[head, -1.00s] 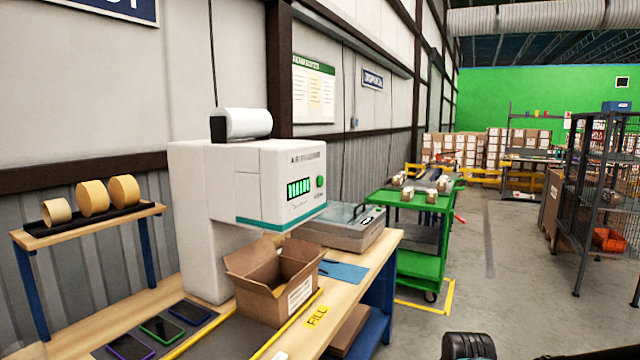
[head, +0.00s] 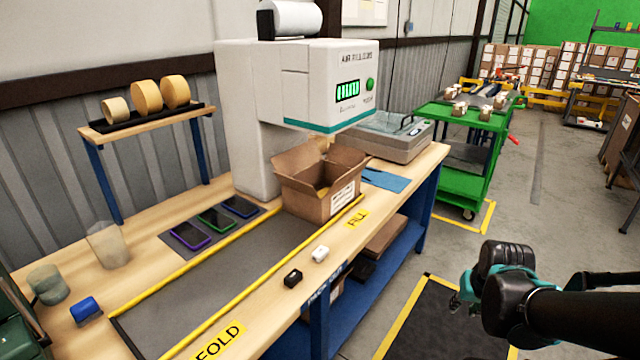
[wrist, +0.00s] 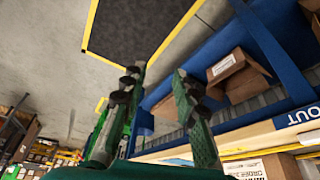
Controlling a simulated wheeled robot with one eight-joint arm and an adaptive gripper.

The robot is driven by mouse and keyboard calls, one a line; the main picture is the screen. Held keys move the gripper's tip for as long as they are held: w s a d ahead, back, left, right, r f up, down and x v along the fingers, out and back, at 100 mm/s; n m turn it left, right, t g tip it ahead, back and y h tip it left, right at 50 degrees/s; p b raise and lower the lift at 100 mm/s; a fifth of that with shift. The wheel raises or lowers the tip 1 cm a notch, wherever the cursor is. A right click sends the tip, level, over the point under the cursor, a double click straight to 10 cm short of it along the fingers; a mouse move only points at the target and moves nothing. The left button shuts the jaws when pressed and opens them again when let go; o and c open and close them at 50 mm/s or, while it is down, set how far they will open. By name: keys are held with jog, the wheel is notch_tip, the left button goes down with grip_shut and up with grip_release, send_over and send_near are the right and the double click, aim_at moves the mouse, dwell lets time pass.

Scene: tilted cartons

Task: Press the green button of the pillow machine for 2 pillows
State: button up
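The pillow machine (head: 250,110) is a white unit with a roll on top, standing at the back of the wooden bench. Its round green button (head: 370,84) is on the front face, right of a lit green display (head: 348,91). An open brown carton (head: 330,203) sits below the machine's head. My gripper (head: 462,298) is at the lower right in the head view, in front of the bench and well apart from the button. In the wrist view its two green fingers (wrist: 158,90) stand apart with nothing between them.
The bench (head: 343,237) holds phones (head: 190,235), a black item (head: 292,277) and a white item (head: 319,254) near its front edge. A grey sealer (head: 392,140) stands right of the machine. A green cart (head: 460,180) is beyond. The floor before the bench is open.

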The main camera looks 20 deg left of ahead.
dwell(0.4)
grip_shut()
dwell(1.2)
